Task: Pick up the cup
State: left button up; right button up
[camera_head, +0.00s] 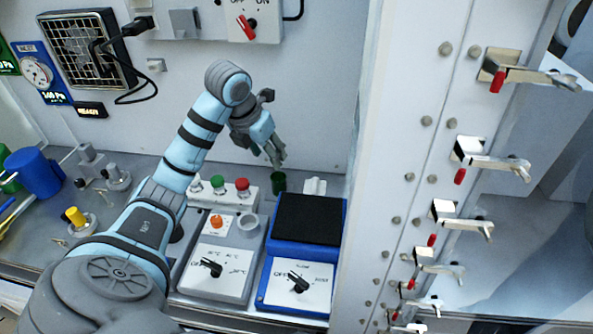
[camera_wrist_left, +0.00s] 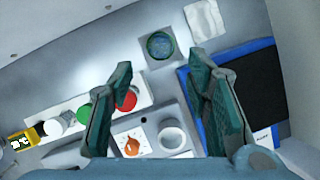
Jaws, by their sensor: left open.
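A small dark green cup (camera_head: 279,182) stands at the back of the bench, near the rear wall. In the left wrist view the cup (camera_wrist_left: 160,46) appears from above as a round teal rim on a grey square patch. It lies just beyond the gap between my fingertips. My left gripper (camera_head: 277,157) is open and points down above the cup. In the wrist view its two fingers (camera_wrist_left: 160,75) are wide apart with nothing between the tips. My right gripper is not in view.
A button box (camera_head: 226,194) with green and red buttons and a grey dial unit (camera_head: 213,256) stand left of the cup. A blue unit with a black top (camera_head: 306,218) stands in front to the right. A blue mug (camera_head: 38,174) is far left. A white wall panel (camera_head: 395,130) bounds the right.

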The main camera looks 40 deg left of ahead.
aim_at(279, 184)
pick_arm(q)
jog(key=f+b, duration=0.1)
jog(key=f, duration=0.3)
jog(key=w+f+b, duration=0.1)
jog(key=f, duration=0.2)
jog(key=shift+a+f+b, duration=0.1)
jog(key=shift+a+b, duration=0.1)
jog(key=shift+b, duration=0.1)
jog(key=x, duration=0.6)
jog(key=shift+w+d, duration=0.15)
jog(key=shift+w, duration=0.35)
jog(key=shift+s, duration=0.2)
jog(key=shift+c, duration=1.2)
jog(key=c, duration=0.7)
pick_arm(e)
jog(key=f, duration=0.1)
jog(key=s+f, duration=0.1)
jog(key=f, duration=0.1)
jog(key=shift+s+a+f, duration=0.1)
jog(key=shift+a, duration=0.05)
